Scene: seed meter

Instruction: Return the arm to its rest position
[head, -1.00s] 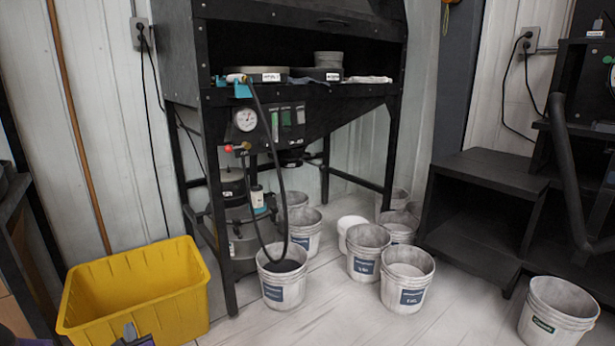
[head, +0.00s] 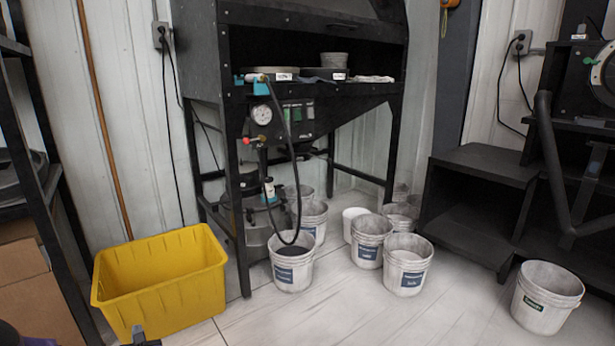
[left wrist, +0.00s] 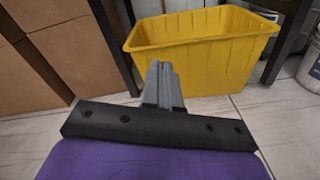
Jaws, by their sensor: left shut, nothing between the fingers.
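My left gripper (head: 140,336) shows only at the bottom edge of the head view, in front of the yellow bin (head: 160,285). In the left wrist view the gripper (left wrist: 160,75) has its grey fingers together with nothing between them. The yellow bin (left wrist: 200,55) stands on the floor beyond the fingertips, and I see no contact with it. Most of the left arm is out of the head view. My right gripper is not in view.
Several white buckets (head: 291,275) stand on the floor around the black cabinet (head: 290,30). A lone bucket (head: 545,300) is at the lower right. Cardboard boxes (left wrist: 55,60) and a dark rack (head: 40,190) are on the left. The floor at front centre is clear.

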